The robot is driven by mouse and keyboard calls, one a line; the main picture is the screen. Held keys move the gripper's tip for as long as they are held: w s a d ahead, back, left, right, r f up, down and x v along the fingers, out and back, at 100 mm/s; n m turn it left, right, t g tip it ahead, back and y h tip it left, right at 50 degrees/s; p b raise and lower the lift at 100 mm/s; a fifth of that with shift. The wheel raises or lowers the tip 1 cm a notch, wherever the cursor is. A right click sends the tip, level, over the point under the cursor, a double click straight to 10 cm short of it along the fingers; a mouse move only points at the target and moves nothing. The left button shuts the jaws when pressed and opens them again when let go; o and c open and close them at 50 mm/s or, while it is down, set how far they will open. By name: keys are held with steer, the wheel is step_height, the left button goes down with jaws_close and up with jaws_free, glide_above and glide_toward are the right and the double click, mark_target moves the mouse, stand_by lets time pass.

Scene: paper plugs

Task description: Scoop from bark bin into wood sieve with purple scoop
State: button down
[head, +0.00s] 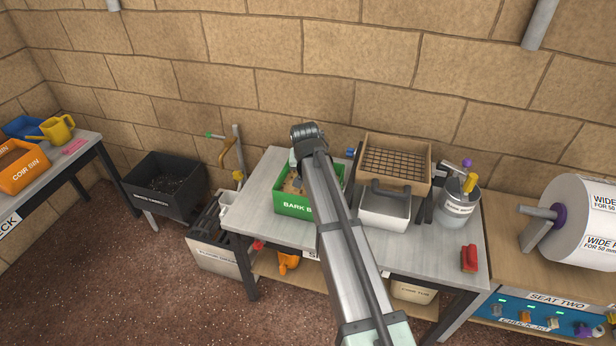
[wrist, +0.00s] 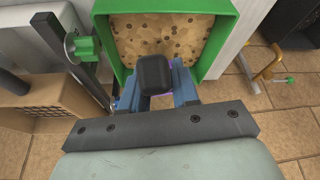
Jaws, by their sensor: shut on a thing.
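The green bark bin (head: 295,205) stands on the left part of the bench, with brown bark chips in it. In the wrist view the bin (wrist: 222,45) lies ahead of my gripper (wrist: 157,78). My gripper's blue fingers are shut on the purple scoop (wrist: 154,72), of which a dark handle end and slivers of purple show. The scoop's bowl is hidden, so I cannot tell whether it touches the bark or holds any. The wood sieve (head: 429,171), a wooden frame with dark mesh, stands to the right of the bin.
A red object (head: 469,258) lies near the bench's right front. A black bin (head: 165,190) stands to the bench's left.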

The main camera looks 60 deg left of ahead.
steer(key=shift+r, duration=0.8)
steer(key=shift+s+d+f, duration=0.1)
steer(key=shift+s+d, duration=0.1)
steer(key=shift+d, duration=0.2)
steer(key=shift+s+d+f+t+y, duration=0.1)
steer(key=shift+s+d+t+y, duration=0.15)
steer(key=shift+d+t+y, duration=0.25)
steer(key=shift+s+d+t+y, duration=0.2)
steer(key=shift+d+t+y, duration=0.1)
steer(key=shift+y, duration=0.4)
steer(key=shift+s+d+t+y, duration=0.35)
steer(key=shift+t+y, duration=0.15)
steer(key=shift+y, duration=0.4)
steer(key=shift+w, duration=0.1)
